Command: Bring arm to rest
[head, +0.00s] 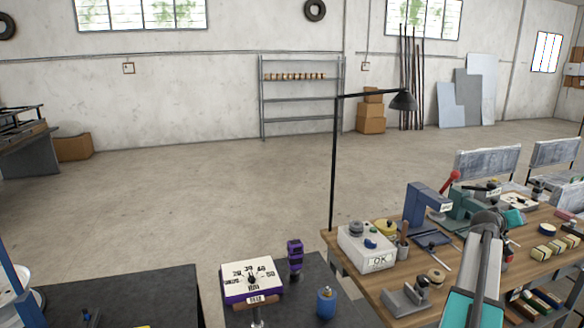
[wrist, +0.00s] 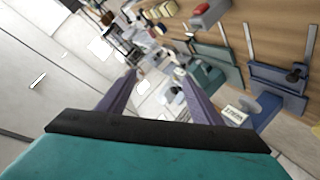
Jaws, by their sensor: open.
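My gripper (wrist: 160,95) shows in the wrist view with its two fingers apart and nothing between them. The wrist is tilted, so the workbench looks turned in that view. In the head view my arm (head: 480,265), grey and teal, stands over the right part of the wooden workbench (head: 405,275). I cannot make out the gripper's fingers in the head view.
On the bench are a white box marked OK (head: 365,246), a blue press (head: 420,203) and several small parts. A lamp post (head: 333,165) rises beside the bench.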

